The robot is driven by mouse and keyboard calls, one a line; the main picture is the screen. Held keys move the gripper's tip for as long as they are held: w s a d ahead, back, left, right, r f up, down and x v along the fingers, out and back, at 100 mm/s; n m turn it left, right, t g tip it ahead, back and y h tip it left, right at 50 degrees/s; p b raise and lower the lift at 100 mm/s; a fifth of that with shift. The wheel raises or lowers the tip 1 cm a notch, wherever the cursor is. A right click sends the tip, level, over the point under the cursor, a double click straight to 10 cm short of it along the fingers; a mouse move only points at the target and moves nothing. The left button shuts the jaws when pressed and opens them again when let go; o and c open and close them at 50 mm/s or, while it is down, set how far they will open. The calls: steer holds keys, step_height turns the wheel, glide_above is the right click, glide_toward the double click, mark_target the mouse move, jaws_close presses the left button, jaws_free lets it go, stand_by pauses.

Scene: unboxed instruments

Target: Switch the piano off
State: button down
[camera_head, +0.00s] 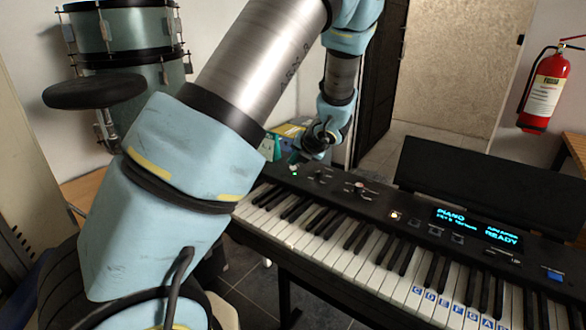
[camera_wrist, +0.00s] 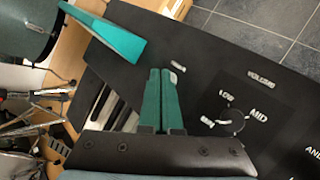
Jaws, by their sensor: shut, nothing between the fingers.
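The black digital piano (camera_head: 330,193) runs from the left middle to the lower right, its keys facing me. Its display (camera_head: 478,226) is lit blue and reads PIANO and READY. A small green light (camera_head: 295,174) shows at the left end of its panel. My gripper (camera_head: 296,158) is over that left end. In the wrist view my gripper (camera_wrist: 162,76) has its two green fingers together and empty, over the piano panel (camera_wrist: 205,70). A small white mark (camera_wrist: 178,67) lies just past the fingertips. I cannot tell whether they touch the panel. No power switch is clearly visible.
A teal object (camera_wrist: 112,38) stands close beyond the piano's left end. Drums (camera_head: 125,50), a round black stool seat (camera_head: 95,91) and a wall fire extinguisher (camera_head: 545,90) are around. Tiled floor shows behind the piano.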

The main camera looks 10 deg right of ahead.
steer(key=shift+f, duration=0.2)
stand_by(0.5)
steer(key=shift+r, duration=0.1)
steer(key=shift+r+p, duration=0.55)
steer(key=shift+p, duration=0.05)
step_height(320, 180, up, 6)
steer(key=p, duration=0.6)
